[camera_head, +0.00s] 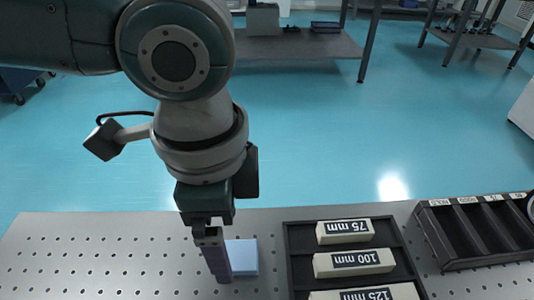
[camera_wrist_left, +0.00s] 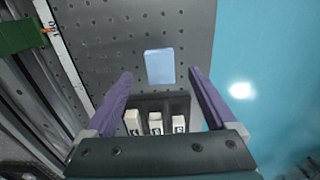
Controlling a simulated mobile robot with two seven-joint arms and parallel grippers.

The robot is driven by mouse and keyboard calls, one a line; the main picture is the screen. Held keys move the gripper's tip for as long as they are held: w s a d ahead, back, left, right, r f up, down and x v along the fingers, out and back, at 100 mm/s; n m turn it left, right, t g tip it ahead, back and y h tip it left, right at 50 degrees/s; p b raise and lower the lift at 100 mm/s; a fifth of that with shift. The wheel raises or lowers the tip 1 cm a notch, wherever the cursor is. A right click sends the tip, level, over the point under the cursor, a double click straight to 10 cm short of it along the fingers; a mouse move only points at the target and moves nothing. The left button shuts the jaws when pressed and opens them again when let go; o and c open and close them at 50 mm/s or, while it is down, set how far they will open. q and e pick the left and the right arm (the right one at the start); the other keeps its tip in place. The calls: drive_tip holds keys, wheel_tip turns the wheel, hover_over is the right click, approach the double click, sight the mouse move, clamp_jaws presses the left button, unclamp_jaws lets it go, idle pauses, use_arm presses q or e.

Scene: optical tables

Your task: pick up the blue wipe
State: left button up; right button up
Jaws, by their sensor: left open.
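The blue wipe (camera_head: 243,257) is a light blue flat rectangle lying on the perforated metal table, just left of the black tray. In the head view my left gripper (camera_head: 217,278) hangs over its left side and hides part of it. In the left wrist view the wipe (camera_wrist_left: 160,66) lies beyond the purple fingers, between their lines. My left gripper (camera_wrist_left: 158,82) is open and empty, its two fingers wide apart. I cannot tell from these frames how high the fingertips are above the table. My right gripper is not in view.
A black tray (camera_head: 291,259) holds labelled blocks, including a 75 mm block (camera_head: 345,230) and a 100 mm block (camera_head: 353,262). A black slotted rack (camera_head: 440,240) stands farther right. The perforated table (camera_head: 90,255) is clear left of the wipe.

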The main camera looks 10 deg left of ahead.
sight(231, 255)
use_arm(q)
wheel_tip(231, 255, down, 4)
drive_tip(key=shift+d+f+b, duration=0.1)
drive_tip(key=shift+f+b, duration=0.15)
drive_tip(key=shift+b, duration=0.2)
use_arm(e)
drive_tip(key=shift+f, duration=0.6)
use_arm(q)
drive_tip(key=c, duration=1.4)
drive_tip(key=shift+r, duration=0.1)
wheel_tip(231, 255, up, 20)
drive_tip(key=p, duration=0.4)
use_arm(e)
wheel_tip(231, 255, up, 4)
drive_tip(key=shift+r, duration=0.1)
